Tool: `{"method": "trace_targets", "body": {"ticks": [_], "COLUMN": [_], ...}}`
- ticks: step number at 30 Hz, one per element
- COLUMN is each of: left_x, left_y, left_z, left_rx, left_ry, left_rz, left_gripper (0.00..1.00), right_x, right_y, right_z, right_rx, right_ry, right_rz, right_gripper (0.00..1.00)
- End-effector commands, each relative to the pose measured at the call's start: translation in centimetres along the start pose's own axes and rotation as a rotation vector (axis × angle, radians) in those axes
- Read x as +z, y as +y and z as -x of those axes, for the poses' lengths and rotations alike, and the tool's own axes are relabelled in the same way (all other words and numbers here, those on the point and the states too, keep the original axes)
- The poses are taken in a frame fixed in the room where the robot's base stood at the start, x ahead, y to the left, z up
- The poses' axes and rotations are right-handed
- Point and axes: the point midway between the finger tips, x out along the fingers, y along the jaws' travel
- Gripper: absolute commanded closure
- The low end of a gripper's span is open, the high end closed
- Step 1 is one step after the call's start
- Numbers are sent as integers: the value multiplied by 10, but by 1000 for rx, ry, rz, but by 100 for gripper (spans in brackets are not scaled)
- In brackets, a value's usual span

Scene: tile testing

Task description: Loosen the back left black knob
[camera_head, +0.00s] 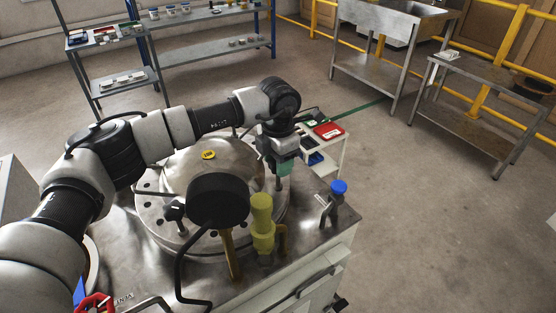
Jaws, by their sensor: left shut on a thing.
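A round metal vessel with a flanged lid (185,172) is set in a steel-topped bench. One black knob (174,210) shows on the flange at its front left. My left arm reaches across the lid from the left, and my left gripper (283,172) points down at the flange's far right edge. Its fingers are shut on what seems to be another black knob, which they hide. Which knob of the set it is I cannot tell for sure. Other knobs are hidden behind my arm and the gauge. My right gripper is not in view.
A black round gauge (218,200) and a yellow valve (262,222) rise in front of the lid. A blue-topped valve (339,188) stands at the bench's right. A small cart with a red item (328,131) is behind. Open floor lies to the right.

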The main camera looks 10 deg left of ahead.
Motion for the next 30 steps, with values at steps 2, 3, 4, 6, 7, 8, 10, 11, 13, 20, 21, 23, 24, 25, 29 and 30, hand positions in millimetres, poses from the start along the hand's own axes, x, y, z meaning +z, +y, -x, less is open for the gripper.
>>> {"method": "trace_targets", "body": {"ticks": [2, 3, 4, 6, 7, 8, 10, 11, 13, 20, 21, 23, 24, 25, 29, 30], "left_x": [0, 0, 0, 0, 0, 0, 0, 0, 0, 0, 0, 0, 0, 0, 0, 0], "left_y": [0, 0, 0, 0, 0, 0, 0, 0, 0, 0, 0, 0, 0, 0, 0, 0], "left_z": [0, 0, 0, 0, 0, 0, 0, 0, 0, 0, 0, 0, 0, 0, 1, 1], "left_rx": [0, 0, 0, 0, 0, 0, 0, 0, 0, 1, 1, 1, 1, 1, 1, 0], "left_ry": [0, -1, -1, -1, -1, -1, -1, -1, -1, -1, -1, -1, -2, -2, -2, -2], "left_rz": [11, 19, 26, 52, 65, 81, 123, 144, 197, 410, 447, 505, 543, 571, 695, 732], "left_gripper": [78, 78, 78, 78, 78, 78, 78, 78, 78, 78, 78, 78, 78, 78, 78, 78], "right_x": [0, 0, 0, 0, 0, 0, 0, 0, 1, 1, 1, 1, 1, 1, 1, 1], "right_y": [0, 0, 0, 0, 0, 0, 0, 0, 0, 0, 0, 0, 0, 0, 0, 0], "right_z": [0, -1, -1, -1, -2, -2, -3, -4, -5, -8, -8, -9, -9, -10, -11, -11], "right_rx": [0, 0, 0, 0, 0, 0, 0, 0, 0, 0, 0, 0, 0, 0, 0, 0], "right_ry": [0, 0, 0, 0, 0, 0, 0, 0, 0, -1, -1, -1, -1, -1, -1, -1], "right_rz": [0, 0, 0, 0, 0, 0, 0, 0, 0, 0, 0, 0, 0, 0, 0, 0], "right_gripper": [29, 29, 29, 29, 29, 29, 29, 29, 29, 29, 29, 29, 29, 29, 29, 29]}}
